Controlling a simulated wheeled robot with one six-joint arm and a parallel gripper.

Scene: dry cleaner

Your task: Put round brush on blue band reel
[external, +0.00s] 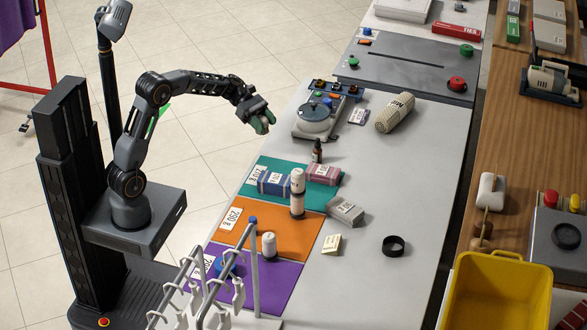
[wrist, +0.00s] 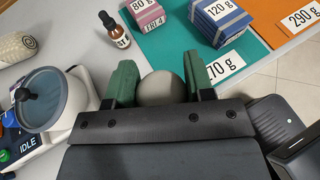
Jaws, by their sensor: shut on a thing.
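My gripper (external: 262,122) is raised in the air left of the scale, above the floor beside the counter edge. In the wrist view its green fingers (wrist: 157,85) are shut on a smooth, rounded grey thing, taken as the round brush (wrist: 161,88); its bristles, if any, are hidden. The blue band reel (external: 228,262) seems to be the blue round thing on the purple mat (external: 284,284), partly hidden behind the rack of white hangers. The reel is far below and in front of my gripper and is not in the wrist view.
The hanger rack (external: 205,285) has upright posts close to the reel. A tall white cylinder (external: 297,193) stands on the orange mat (external: 262,232). The scale (external: 316,120) and dropper bottle (external: 317,151) stand near my gripper.

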